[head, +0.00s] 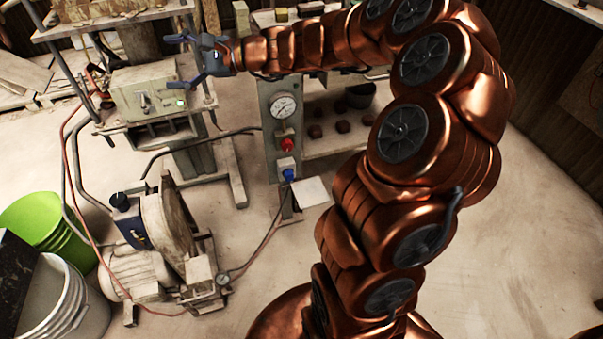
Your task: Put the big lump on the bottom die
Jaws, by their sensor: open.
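My gripper (175,62) is at the upper left, its blue-grey fingers spread apart and pointing left, with nothing seen between them. It is in front of the press (143,78), above and right of its control box with a green light. Several reddish-brown lumps sit on a pale shelf right of the gauge post, among them a middle lump (343,126); they are far from my gripper. I cannot tell which one is the big lump. I cannot make out the bottom die for certain.
A gauge post (283,125) with red and blue buttons stands between press and shelf. A motor-driven machine (150,250), a green bucket (45,225) and a white bucket (70,305) are at lower left. Hoses cross the floor. The floor at right is clear.

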